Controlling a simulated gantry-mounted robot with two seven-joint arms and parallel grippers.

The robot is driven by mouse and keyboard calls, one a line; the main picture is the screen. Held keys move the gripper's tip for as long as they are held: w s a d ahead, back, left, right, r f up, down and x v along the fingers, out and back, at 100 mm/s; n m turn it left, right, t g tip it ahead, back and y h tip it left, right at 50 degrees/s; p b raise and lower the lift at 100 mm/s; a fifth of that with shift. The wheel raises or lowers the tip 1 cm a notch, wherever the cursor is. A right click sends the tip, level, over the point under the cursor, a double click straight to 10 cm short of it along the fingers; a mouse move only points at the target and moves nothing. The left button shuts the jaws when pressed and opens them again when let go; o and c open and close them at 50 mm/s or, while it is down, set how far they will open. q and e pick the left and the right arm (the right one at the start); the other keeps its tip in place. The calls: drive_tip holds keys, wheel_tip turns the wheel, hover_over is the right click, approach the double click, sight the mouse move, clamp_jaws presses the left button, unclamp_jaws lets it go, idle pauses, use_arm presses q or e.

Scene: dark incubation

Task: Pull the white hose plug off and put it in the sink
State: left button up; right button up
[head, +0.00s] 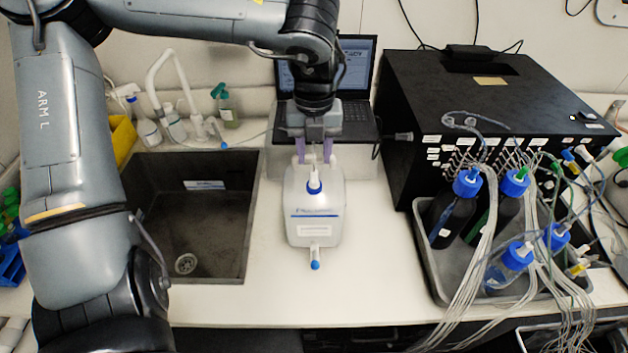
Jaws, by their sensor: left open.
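A white container (314,211) with a blue label stripe stands on the white counter, right of the sink. A blue-tipped fitting (314,184) stands on its top, and a white spout with a blue tip (315,258) sticks out at its front. I cannot single out the white hose plug with certainty. My left gripper (313,158) points down at the back of the container's top, with its two purple fingers apart. It is open; whether anything lies between the fingers or touches them is unclear. The dark sink (215,225) is empty, with a drain at its front left. My right gripper is not in view.
A white faucet (157,72) and spray bottles (226,105) stand behind the sink. A laptop (357,70) is behind my gripper. At right are a black box (490,85) and a grey tray (432,270) with blue-capped bottles and many thin tubes. Counter in front of the container is clear.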

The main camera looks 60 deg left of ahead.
sight(314, 165)
use_arm(q)
wheel_tip(314, 165, down, 4)
drive_tip(key=shift+r+b, duration=0.1)
drive_tip(key=shift+b, duration=0.95)
drive_tip(key=shift+f+b, duration=0.55)
drive_tip(key=shift+f, duration=0.4)
drive_tip(key=shift+p, duration=0.35)
clamp_jaws()
drive_tip(key=shift+r, duration=0.2)
